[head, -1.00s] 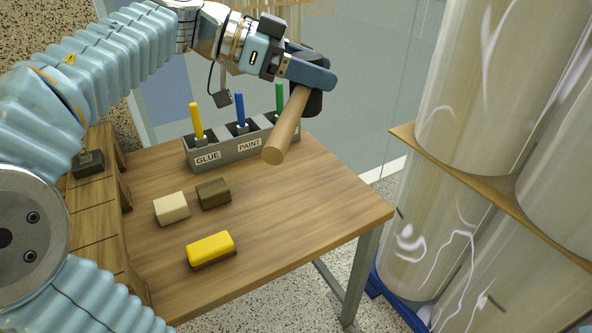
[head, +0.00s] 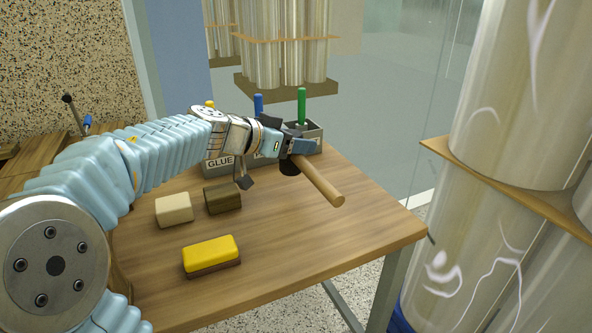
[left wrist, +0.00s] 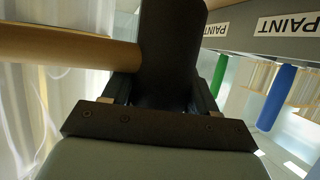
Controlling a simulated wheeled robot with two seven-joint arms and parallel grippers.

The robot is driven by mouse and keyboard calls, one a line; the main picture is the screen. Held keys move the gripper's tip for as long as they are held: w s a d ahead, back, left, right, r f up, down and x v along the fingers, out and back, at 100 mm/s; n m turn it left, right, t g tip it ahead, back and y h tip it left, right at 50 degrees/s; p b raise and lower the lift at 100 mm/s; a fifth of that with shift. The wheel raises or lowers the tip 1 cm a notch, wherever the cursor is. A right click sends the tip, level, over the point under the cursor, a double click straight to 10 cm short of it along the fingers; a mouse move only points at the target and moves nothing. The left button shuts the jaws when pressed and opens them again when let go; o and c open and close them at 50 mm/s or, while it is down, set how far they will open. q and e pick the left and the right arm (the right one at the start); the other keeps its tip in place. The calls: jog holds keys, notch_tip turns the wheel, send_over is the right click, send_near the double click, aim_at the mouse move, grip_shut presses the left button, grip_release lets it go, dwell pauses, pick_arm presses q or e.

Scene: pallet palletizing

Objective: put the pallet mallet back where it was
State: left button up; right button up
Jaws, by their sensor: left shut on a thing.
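The mallet has a wooden handle (head: 321,182) and a dark head (head: 289,167). My left gripper (head: 297,148) is shut on the mallet above the back right part of the wooden table (head: 330,230), in front of the grey holder. The handle points right and toward the camera. In the left wrist view the black head (left wrist: 172,50) sits between the fingers and the handle (left wrist: 65,46) runs off left. Whether the mallet touches the table is unclear. My right gripper is not in view.
The grey holder (head: 219,163) labelled GLUE and PAINT stands behind, partly hidden, with blue (head: 258,104) and green (head: 301,105) sticks. A cream block (head: 173,209), a dark block (head: 222,198) and a yellow-topped block (head: 211,256) lie on the table. Its front right is clear.

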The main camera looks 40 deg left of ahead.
pick_arm(q)
jog(key=shift+w+a+f+b, duration=0.2)
jog(key=shift+w+f, duration=0.15)
jog(key=shift+f, duration=0.15)
jog(key=shift+w+a+f+b, duration=0.15)
jog(key=shift+w+f, duration=0.2)
jog(key=shift+f, duration=0.15)
jog(key=f+b, duration=0.3)
jog(key=shift+w+a+f, duration=0.1)
jog(key=shift+w+f, duration=0.1)
jog(key=shift+f, duration=0.05)
jog(key=shift+r, duration=0.15)
jog(key=o, duration=1.5)
jog(key=shift+f, duration=0.2)
